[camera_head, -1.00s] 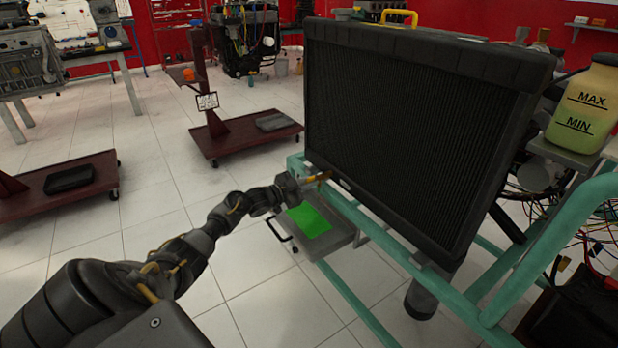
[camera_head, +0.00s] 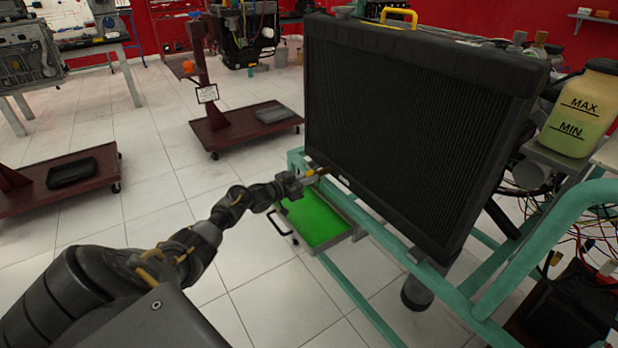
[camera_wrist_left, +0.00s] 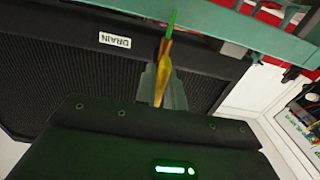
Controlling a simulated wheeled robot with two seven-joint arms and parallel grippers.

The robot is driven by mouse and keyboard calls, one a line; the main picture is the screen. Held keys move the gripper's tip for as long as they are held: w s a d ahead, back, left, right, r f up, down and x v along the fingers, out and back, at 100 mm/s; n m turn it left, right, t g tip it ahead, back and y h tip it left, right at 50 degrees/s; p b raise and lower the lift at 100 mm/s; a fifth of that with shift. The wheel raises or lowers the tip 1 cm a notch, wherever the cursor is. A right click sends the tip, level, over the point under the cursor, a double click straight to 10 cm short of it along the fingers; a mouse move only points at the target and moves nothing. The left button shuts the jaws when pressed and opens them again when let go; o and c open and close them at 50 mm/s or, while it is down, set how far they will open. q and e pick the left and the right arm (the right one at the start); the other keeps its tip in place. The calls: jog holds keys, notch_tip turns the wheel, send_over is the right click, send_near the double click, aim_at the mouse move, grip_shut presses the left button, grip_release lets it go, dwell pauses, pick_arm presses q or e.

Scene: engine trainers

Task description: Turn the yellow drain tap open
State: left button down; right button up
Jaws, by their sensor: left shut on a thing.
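The yellow drain tap (camera_head: 311,173) sits low on the left end of the black radiator (camera_head: 410,130). My left gripper (camera_head: 300,180) is at the tap. In the left wrist view, the fingers of the left gripper (camera_wrist_left: 164,88) are shut on the tap's yellow handle (camera_wrist_left: 162,84), below a white DRAIN label (camera_wrist_left: 115,40). A thin green stream (camera_wrist_left: 171,22) shows beyond the tap. A grey tray (camera_head: 338,241) under the radiator holds bright green liquid (camera_head: 315,222). My right gripper is not in view.
A teal frame (camera_head: 350,292) carries the radiator, and its rail runs close to my left gripper. A yellowish tank (camera_head: 578,115) marked MAX and MIN stands at the right. Dark red wheeled stands (camera_head: 235,133) are at the left. The tiled floor between them is clear.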

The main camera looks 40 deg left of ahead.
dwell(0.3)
pick_arm(q)
jog(key=c, duration=1.5)
grip_release()
